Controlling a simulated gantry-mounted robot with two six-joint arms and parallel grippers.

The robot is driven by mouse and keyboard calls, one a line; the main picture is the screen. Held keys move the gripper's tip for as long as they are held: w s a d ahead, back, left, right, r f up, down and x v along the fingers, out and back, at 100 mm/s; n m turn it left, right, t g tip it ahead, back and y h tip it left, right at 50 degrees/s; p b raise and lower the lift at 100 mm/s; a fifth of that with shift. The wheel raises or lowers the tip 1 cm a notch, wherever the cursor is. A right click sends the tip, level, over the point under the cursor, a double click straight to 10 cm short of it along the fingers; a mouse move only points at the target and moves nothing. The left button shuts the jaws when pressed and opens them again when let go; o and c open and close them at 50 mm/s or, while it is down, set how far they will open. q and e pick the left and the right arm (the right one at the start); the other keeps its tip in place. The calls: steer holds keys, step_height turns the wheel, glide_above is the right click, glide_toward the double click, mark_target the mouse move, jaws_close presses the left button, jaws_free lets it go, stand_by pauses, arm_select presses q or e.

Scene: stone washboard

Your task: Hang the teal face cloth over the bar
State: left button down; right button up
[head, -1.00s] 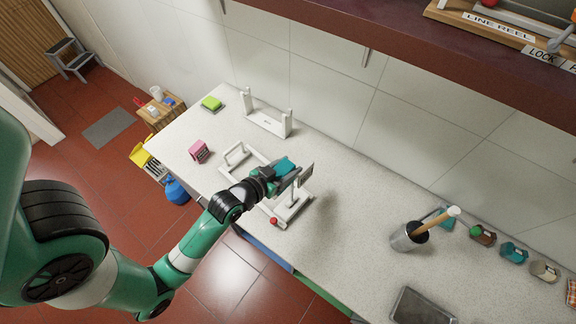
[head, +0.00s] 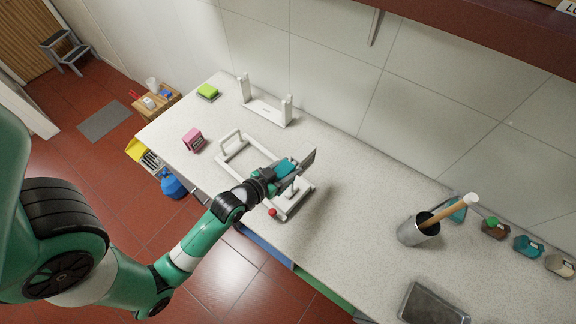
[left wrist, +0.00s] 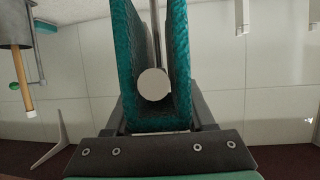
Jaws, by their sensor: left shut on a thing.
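The teal face cloth (head: 287,167) is in my left gripper (head: 290,172), above the near right end of a white frame stand (head: 233,155) on the counter. In the left wrist view the cloth (left wrist: 178,60) is folded in a U. The round pale end of the bar (left wrist: 153,85) lies between its two sides, near the fold. In the head view the arm and cloth hide most of the bar. My right gripper is not in view.
A white two-post rack (head: 267,112) stands by the wall. A pink block (head: 192,139) and a green sponge (head: 208,91) are to the left. A metal pot with a wooden handle (head: 418,229) stands to the right. The counter (head: 345,225) between stand and pot is clear.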

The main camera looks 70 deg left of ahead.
arm_select(q)
steer(key=shift+f, duration=0.45)
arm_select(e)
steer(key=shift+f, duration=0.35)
arm_select(q)
steer(key=shift+c, duration=0.8)
jaws_free()
steer(key=v, duration=1.1)
steer(key=shift+s+d+r, duration=0.2)
steer(key=shift+s+r, duration=0.05)
